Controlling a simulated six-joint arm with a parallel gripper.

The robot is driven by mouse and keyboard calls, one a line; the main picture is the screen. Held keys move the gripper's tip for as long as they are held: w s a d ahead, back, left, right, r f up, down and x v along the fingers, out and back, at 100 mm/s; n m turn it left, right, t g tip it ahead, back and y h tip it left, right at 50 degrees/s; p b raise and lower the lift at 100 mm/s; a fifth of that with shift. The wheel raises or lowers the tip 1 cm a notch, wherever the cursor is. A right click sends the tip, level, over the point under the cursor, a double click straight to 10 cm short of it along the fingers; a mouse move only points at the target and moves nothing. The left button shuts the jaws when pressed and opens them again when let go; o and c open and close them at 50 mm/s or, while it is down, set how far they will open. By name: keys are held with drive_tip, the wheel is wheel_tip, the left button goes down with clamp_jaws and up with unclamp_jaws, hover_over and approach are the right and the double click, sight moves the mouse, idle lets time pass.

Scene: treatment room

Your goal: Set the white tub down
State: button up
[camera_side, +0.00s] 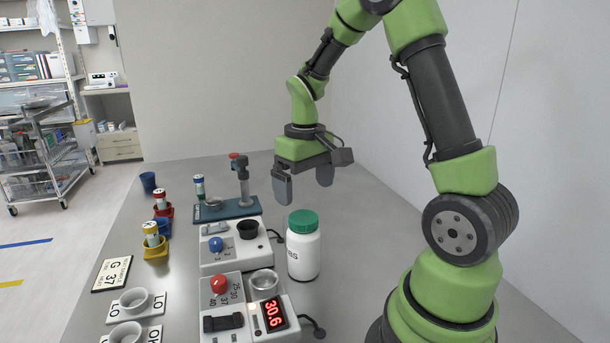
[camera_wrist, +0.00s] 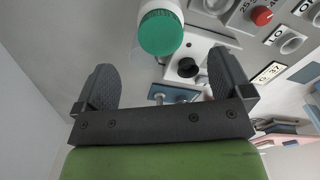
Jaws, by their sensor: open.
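The white tub (camera_side: 303,257) has a green screw lid and dark lettering on its side. It stands upright on the grey table, just right of the white devices in the side view. In the wrist view its green lid (camera_wrist: 160,33) shows at the top, beyond the fingertips. My gripper (camera_side: 304,188) is open and empty. It hangs above the table, higher than the tub and apart from it. In the wrist view the two dark fingers (camera_wrist: 160,68) stand wide apart with nothing between them at their tips.
A white device with a blue knob (camera_side: 216,244) and one with a red knob (camera_side: 219,284) and a display reading 30.6 stand beside the tub. A blue stand (camera_side: 227,209) is behind them. Coloured cups and labelled holders (camera_side: 136,299) line the left. Table right of the tub is clear.

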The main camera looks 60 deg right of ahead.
drive_tip(key=shift+r, duration=0.9)
drive_tip(key=s+a+r+t, duration=0.3)
drive_tip(key=s+a+r, duration=0.2)
drive_tip(key=a, duration=0.2)
drive_tip(key=s+a+r+t+y, duration=0.1)
drive_tip(key=s+a+r+t, duration=0.2)
drive_tip(key=s+a+r, duration=0.2)
drive_tip(key=shift+s+a+r+t+y, duration=0.3)
drive_tip(key=shift+a+r+t, duration=0.15)
drive_tip(key=shift+a, duration=0.75)
drive_tip(key=shift+o, duration=0.2)
drive_tip(key=shift+s+a, duration=0.25)
drive_tip(key=shift+s, duration=0.1)
drive_tip(key=shift+w, duration=0.1)
